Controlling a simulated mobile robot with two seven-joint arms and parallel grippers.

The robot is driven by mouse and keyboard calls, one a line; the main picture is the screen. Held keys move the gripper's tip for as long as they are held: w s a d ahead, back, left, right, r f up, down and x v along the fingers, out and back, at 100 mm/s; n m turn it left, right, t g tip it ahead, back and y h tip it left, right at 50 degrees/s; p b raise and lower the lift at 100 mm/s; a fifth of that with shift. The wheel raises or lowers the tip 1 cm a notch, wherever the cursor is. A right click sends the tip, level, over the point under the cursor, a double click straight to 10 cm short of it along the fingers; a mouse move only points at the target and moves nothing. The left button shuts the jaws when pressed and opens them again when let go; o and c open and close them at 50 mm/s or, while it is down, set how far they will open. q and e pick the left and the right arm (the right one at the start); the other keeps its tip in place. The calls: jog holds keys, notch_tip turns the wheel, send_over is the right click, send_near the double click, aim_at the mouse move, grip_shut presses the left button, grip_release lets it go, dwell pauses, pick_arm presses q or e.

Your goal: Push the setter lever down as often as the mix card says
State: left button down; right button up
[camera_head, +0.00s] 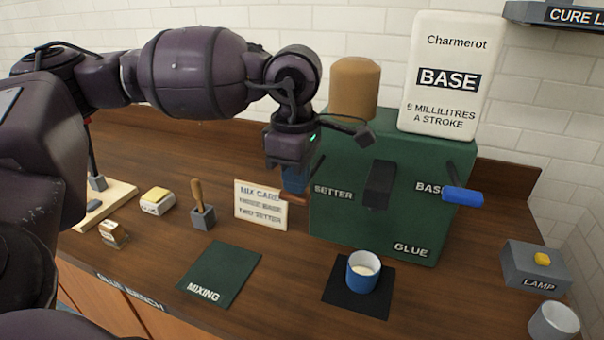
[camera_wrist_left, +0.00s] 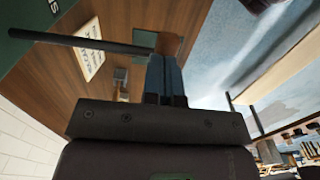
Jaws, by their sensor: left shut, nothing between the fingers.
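The green glue dispenser (camera_head: 385,220) stands right of centre, marked SETTER and BASE. Its base lever (camera_head: 462,196) has a blue handle and sticks out at the right. The setter lever, with a reddish-brown handle (camera_head: 293,198), is at the left and mostly hidden by my left gripper (camera_head: 295,182). That gripper is shut and empty, pointing down just over the handle; I cannot tell if it touches. In the wrist view, a dark lever rod (camera_wrist_left: 95,43) reaches toward the blue fingers (camera_wrist_left: 165,78). The mix card (camera_head: 261,206) seems to read three base, two setter.
A blue cup (camera_head: 350,278) with pale liquid stands on a black mat (camera_head: 337,296) before the dispenser. A green MIXING mat (camera_head: 220,270) lies left of it. A LAMP box (camera_head: 535,265) and grey cup (camera_head: 553,322) are at the right. Small items stand at the left.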

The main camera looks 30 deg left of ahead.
pick_arm(q)
jog(key=shift+f+b, duration=0.4)
jog(key=shift+f, duration=0.25)
jog(key=shift+f+b, duration=0.4)
jog(key=shift+f, duration=0.25)
jog(key=shift+r, duration=0.45)
jog(key=shift+r+p, duration=0.5)
jog(key=shift+r, duration=0.05)
jog(key=shift+r+p, duration=0.4)
jog(key=shift+r, duration=0.4)
jog(key=shift+r+p, duration=0.4)
jog(key=shift+r, duration=0.4)
jog(key=shift+r+p, duration=0.55)
jog(key=shift+r, duration=0.55)
pick_arm(e)
jog(key=r, duration=0.1)
jog(key=w+r, duration=0.1)
jog(key=shift+r, duration=0.3)
